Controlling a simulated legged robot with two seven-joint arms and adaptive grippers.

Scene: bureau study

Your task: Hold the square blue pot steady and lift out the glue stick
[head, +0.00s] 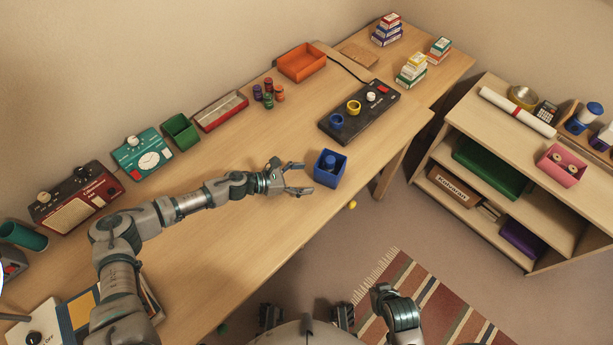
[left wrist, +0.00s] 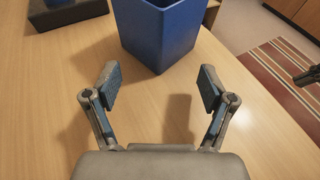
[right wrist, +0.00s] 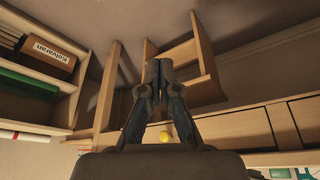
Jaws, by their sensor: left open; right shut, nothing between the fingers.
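The square blue pot (head: 329,170) stands upright near the front edge of the desk in the head view. A blue thing (head: 330,160) shows inside it, perhaps the glue stick; its shape is too small to be sure. My left gripper (head: 303,178) is open just left of the pot, with its fingers pointing at it. In the left wrist view (left wrist: 160,90) the open fingers are short of the pot (left wrist: 160,35), not touching it. My right gripper (right wrist: 158,68) is shut and empty, away from the desk; in the head view my right arm is low, over the rug.
A black panel (head: 360,112) with coloured knobs lies behind the pot. Several small cylinders (head: 268,95), an orange tray (head: 302,62) and a green box (head: 180,131) stand along the back. A shelf unit (head: 500,180) is at right.

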